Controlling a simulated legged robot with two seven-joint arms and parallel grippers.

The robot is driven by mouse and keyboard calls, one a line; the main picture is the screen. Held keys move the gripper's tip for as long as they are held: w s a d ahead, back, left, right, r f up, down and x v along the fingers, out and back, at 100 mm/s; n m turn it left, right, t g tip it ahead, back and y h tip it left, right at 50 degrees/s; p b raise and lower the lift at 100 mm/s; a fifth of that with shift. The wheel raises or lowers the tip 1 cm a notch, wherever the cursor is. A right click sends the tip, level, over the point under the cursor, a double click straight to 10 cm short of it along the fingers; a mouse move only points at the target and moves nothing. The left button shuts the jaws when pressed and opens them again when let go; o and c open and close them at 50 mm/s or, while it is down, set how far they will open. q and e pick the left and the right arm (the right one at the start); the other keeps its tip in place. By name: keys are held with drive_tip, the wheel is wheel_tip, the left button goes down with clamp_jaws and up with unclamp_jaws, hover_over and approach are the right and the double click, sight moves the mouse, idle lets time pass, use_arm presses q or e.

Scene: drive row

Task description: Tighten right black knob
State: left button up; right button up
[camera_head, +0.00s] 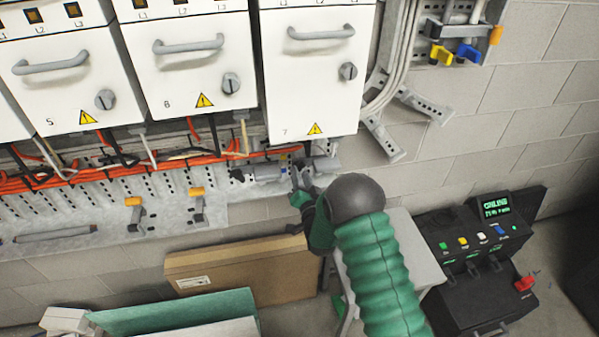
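My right gripper (302,180) is at the tray rail below the right-hand white cabinet, numbered 7. Its small grey fingers reach up to a grey cylindrical fitting (265,173) on the rail. Another grey cylindrical part (325,164) lies just to the right of the fingers. I cannot tell whether the fingers touch or grip anything, and the contact is too small to read. No clearly black knob stands out there; it may be hidden by the gripper. Cabinet 7 has a dark grey rotary knob (348,71), well above the gripper. My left gripper is not in view.
White cabinets (198,62) with handles hang above orange cables (110,170) and the perforated rail. A cardboard box (240,270) stands below. A black control console (475,260) with a lit display is at right. Grey conduits (393,60) run beside cabinet 7.

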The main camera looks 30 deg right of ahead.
drive_tip(key=shift+x, duration=0.75)
drive_tip(key=shift+c, duration=0.3)
drive_tip(key=shift+a, duration=0.1)
clamp_jaws()
